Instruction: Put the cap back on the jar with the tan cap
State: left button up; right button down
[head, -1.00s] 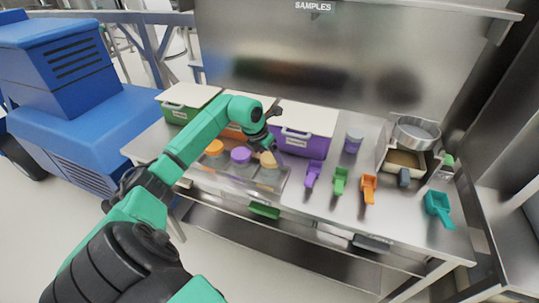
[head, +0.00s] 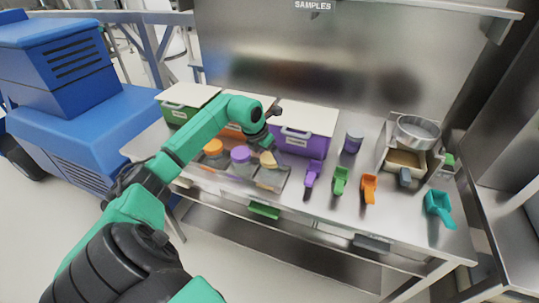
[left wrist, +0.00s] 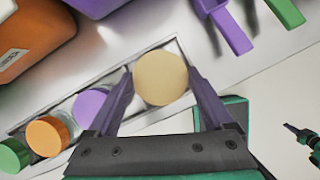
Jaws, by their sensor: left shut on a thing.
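My left gripper (head: 267,150) reaches down over the tray from the left and is shut on the tan cap (head: 267,160). In the left wrist view the round tan cap (left wrist: 160,78) sits between the two finger tips. The clear jar (head: 270,179) is directly below the cap in the head view. I cannot tell whether the cap touches its rim. From the wrist, the cap hides the jar's mouth.
Jars with orange (head: 213,146) and purple (head: 241,154) caps stand left of the tan one, in the same clear tray. A purple bin (head: 300,141) stands close behind. A purple scoop (head: 313,174) lies to the right.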

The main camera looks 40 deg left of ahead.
pick_arm(q)
jog(key=shift+f, duration=0.25)
jog(key=shift+f, duration=0.15)
jog(key=shift+f+b, duration=0.15)
jog(key=shift+b, duration=0.25)
dwell(0.5)
jog(key=o, duration=1.1)
